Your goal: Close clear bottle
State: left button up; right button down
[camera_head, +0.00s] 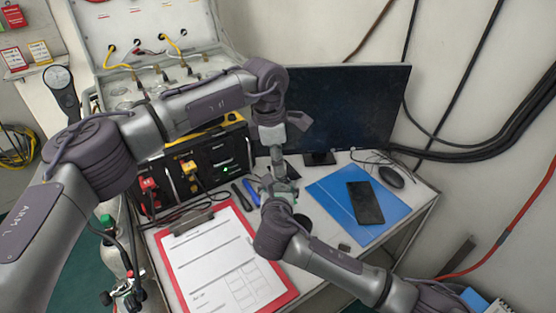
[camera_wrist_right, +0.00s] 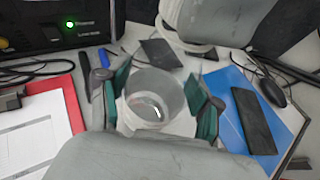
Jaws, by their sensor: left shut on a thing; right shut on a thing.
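The clear bottle (camera_wrist_right: 152,100) shows in the right wrist view as a see-through round vessel with its open mouth facing the camera. My right gripper (camera_wrist_right: 156,94) is shut on it, with green pads at both sides. In the head view my right gripper (camera_head: 277,187) is low over the desk in front of the monitor, and the bottle is mostly hidden there. My left gripper (camera_head: 276,143) is just above and behind it, pointing down. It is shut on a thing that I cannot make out. Its grey body shows at the top of the right wrist view (camera_wrist_right: 215,18).
A red clipboard (camera_head: 222,260) lies front left on the desk. A blue folder (camera_head: 338,208) with a black phone (camera_head: 366,203) lies right. A monitor (camera_head: 350,105) and a black air panel (camera_head: 215,158) stand behind.

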pick_arm(q)
jog(key=m, duration=0.6)
jog(key=shift+w+m+g, duration=0.1)
jog(key=shift+m+g, duration=0.2)
jog(key=shift+m, duration=0.1)
jog(key=m, duration=0.6)
jog(key=shift+g+y, duration=0.3)
jog(key=shift+y, duration=0.1)
jog(key=m, duration=0.7)
jog(key=shift+d+y, duration=0.1)
jog(key=shift+y, duration=0.3)
jog(key=m, duration=0.6)
jog(key=shift+y, duration=0.3)
jog(key=o, duration=0.7)
jog(key=shift+r, duration=2.2)
